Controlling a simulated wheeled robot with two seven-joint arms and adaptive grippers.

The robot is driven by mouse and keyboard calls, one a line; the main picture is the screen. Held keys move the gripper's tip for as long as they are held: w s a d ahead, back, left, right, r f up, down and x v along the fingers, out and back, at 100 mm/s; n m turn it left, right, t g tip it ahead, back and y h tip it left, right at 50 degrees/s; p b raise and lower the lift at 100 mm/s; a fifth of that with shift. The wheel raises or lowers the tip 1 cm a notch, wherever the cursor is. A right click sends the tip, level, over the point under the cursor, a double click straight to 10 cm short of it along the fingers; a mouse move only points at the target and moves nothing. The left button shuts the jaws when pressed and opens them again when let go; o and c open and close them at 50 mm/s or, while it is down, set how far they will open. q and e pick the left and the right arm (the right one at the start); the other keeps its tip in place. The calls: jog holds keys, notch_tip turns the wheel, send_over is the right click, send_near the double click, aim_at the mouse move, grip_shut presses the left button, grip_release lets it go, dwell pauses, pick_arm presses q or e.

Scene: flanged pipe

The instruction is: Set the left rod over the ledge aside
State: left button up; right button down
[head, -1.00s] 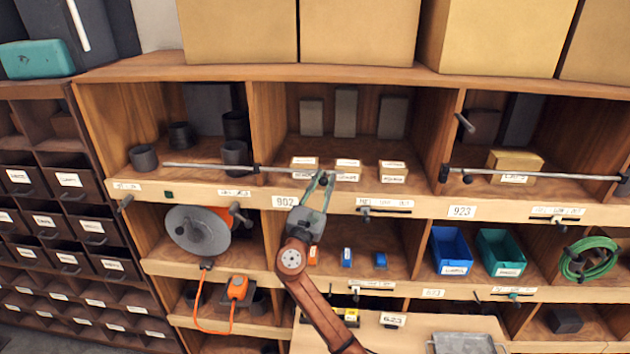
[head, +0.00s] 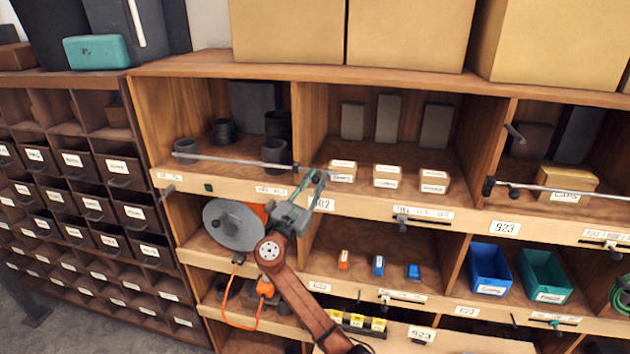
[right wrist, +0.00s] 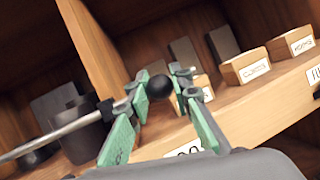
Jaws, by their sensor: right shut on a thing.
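The left rod (head: 225,161) is a thin grey metal bar running level across the front of the upper left compartment, above the ledge (head: 235,188). Its left end is by a dark cup. My right gripper (head: 317,176) is at its right end, in front of the upright divider. In the right wrist view the rod (right wrist: 60,133) runs in from the left to a dark collar, and a black ball knob (right wrist: 160,86) sits between the fingers of my right gripper (right wrist: 160,80). The fingers are closed on the rod's end. My left gripper is not in view.
Dark cups (head: 274,151) stand behind the rod. Small labelled boxes (head: 387,176) stand right of the divider. A second rod (head: 560,190) spans the right compartment. A grey reel (head: 233,224) is below the ledge. Cardboard boxes (head: 405,35) fill the top.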

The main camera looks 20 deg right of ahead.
jog(key=c, duration=1.7)
grip_release()
jog(key=shift+c, duration=0.2)
jog(key=shift+a+f, duration=0.1)
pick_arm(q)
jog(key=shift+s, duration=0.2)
pick_arm(e)
jog(key=v, duration=1.2)
